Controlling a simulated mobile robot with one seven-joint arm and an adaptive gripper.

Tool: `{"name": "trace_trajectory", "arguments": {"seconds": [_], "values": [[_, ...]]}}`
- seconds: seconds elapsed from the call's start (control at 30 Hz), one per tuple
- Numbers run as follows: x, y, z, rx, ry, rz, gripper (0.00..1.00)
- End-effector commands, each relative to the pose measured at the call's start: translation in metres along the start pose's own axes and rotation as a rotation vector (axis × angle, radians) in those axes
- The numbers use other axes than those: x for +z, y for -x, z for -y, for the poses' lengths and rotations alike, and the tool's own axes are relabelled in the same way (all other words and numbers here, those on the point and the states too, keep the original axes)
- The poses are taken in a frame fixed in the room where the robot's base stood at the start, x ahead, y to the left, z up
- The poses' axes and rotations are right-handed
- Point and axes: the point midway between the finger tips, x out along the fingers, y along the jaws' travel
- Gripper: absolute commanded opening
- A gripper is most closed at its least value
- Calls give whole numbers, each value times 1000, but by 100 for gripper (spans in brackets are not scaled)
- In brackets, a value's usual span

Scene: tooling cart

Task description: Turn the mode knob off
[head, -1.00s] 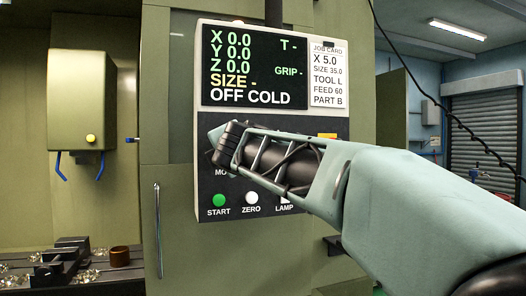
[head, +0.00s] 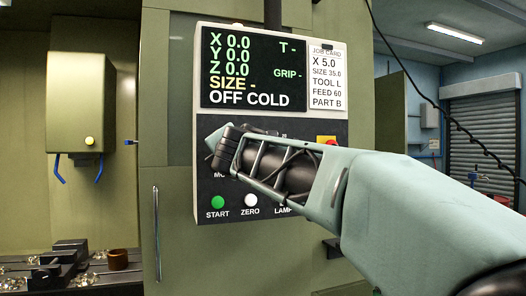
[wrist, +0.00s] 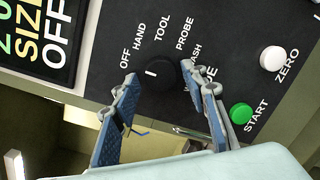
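The mode knob (wrist: 157,75) is round and black with a short white mark, on the dark control panel. Labels OFF, HAND, TOOL, PROBE and a partly hidden WASH are around it. The white mark lies on the side towards OFF. The panel's screen (head: 250,68) reads OFF COLD. My gripper (wrist: 158,72) is open, with one blue-padded finger on each side of the knob; dark gaps show, and contact cannot be told. In the head view my gripper (head: 217,143) is in front of the panel and hides the knob.
Below the knob are a green START button (head: 217,202), a white ZERO button (head: 250,201) and a LAMP button mostly behind my arm. A red button on yellow (head: 326,141) is just above my arm. A job card (head: 328,78) hangs right of the screen.

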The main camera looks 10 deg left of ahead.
Motion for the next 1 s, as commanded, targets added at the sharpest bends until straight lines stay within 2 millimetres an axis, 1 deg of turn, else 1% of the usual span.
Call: {"name": "trace_trajectory", "arguments": {"seconds": [0.3,0.47,0.67,0.9,1.0], "values": [[0,0,1,-2,-2,0,46],[4,0,-4,-2,-3,3,46],[15,0,-20,0,-5,2,46],[35,1,-53,11,-3,3,46],[42,1,-63,10,-4,2,46]]}}
